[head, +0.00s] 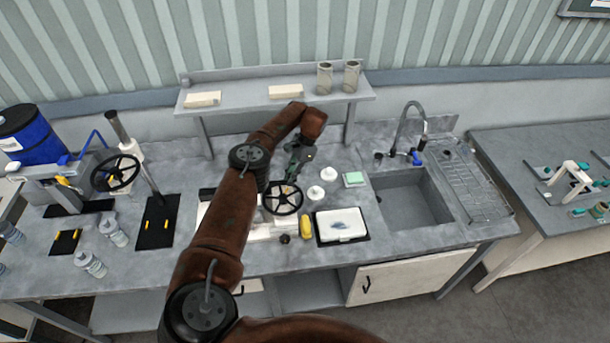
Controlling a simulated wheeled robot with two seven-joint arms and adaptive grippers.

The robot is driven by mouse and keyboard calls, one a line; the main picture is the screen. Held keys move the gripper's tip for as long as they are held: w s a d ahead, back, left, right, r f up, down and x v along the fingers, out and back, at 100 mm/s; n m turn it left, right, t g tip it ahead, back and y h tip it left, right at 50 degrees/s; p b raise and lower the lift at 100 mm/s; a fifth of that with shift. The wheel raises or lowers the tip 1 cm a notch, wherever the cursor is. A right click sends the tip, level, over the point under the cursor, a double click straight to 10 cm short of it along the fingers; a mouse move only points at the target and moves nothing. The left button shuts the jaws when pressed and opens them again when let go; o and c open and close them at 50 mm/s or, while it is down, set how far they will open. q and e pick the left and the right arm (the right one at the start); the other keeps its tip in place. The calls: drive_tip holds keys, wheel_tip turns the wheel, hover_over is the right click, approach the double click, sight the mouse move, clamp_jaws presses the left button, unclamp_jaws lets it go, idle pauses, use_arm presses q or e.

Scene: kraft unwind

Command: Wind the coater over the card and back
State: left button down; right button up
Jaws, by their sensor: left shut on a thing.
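The coater (260,232) is a low white device on the bench, largely hidden behind my brown left arm. A black spoked handwheel (283,198) stands at its right part. My left gripper (291,178) reaches down from behind the wheel and is shut at the wheel's far rim. The exact grip point is too small to make out. I cannot pick out the card; my arm covers much of the coater's bed. My right gripper is not in view.
Right of the wheel are two white jars (315,194), a yellow object (306,227) and a white case (341,225) on a dark mat. A sink (411,198) lies further right. Another machine with a black handwheel (115,172) and several bottles (113,232) stand at left. A shelf (235,97) runs behind.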

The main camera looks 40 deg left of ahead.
use_arm(q)
drive_tip(key=shift+s+a, duration=0.1)
drive_tip(key=shift+a, duration=0.1)
drive_tip(key=c, duration=2)
unclamp_jaws()
drive_tip(key=shift+o, duration=0.8)
drive_tip(key=shift+d, duration=0.1)
drive_tip(key=v, duration=1.2)
